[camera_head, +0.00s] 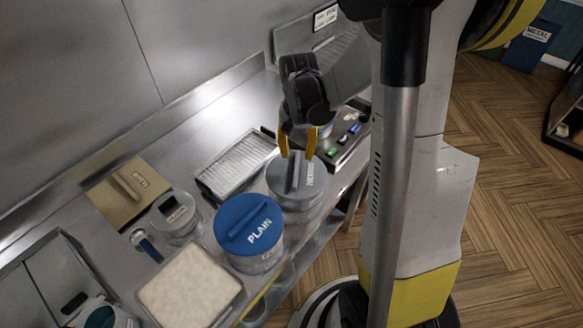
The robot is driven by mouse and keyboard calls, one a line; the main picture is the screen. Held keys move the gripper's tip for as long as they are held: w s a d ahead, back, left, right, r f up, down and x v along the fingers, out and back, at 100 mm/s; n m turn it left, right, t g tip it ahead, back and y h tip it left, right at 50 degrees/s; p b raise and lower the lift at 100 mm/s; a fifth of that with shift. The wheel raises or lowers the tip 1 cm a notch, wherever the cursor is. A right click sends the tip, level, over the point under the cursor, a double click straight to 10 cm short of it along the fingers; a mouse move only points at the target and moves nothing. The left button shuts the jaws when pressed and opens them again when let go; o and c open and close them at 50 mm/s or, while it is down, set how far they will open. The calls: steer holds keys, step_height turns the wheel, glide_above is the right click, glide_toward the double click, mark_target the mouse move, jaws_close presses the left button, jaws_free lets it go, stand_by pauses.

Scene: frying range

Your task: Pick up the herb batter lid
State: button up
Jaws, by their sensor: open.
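A round grey lid with a raised bar handle (294,178) sits on a clear tub on the steel counter. Its side label is too small to read surely, but it is the lid under my gripper and may be the herb batter lid. My gripper (297,151) is open, its two yellow fingers pointing down at the lid's handle. The fingertips appear just above or beside the top of the handle; I cannot tell whether they touch it. Nothing is held between the fingers.
A blue lid marked PLAIN (249,222) tops the neighbouring tub. A wire-rack tray (238,165), a small grey-lidded jar (176,216), a tan lidded box (130,192) and a tray of pale crumbs (190,288) crowd the counter. The back wall is close behind.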

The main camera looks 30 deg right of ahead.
mark_target(297, 168)
steer(key=shift+f+b, duration=0.75)
steer(key=shift+f, duration=2.8)
steer(key=shift+f+b, duration=0.25)
steer(key=shift+b, duration=0.1)
jaws_close()
